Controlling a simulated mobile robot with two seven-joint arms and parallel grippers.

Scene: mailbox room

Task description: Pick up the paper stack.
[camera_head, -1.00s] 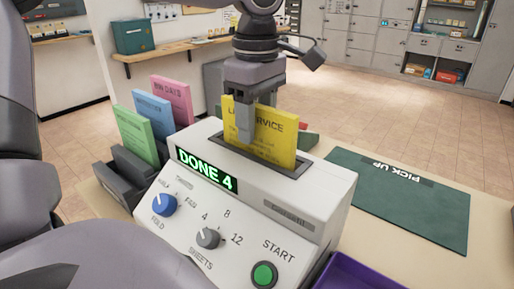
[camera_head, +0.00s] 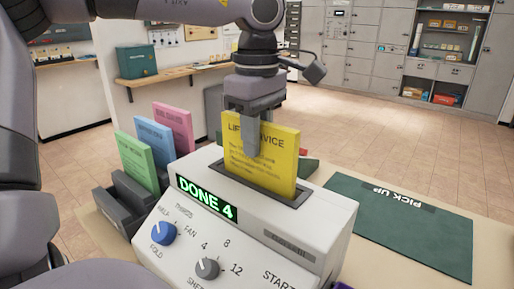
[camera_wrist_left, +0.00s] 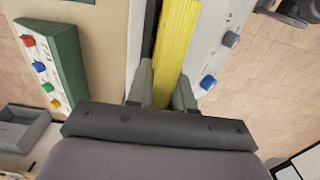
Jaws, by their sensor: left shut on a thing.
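The yellow paper stack (camera_head: 277,158) stands upright in the top slot of the white folding machine (camera_head: 262,222), whose display reads "DONE 4". My left gripper (camera_head: 251,140) comes down from above and is shut on the stack's upper left part. In the left wrist view the yellow stack (camera_wrist_left: 174,50) lies between the two fingers (camera_wrist_left: 163,92). The lower part of the stack is hidden inside the slot. My right gripper is not in view.
A dark rack (camera_head: 120,205) with green, blue and pink stacks stands left of the machine. A green "PICK UP" mat (camera_head: 400,225) lies flat on the table to the right. Grey lockers (camera_head: 365,50) and shelves are at the back.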

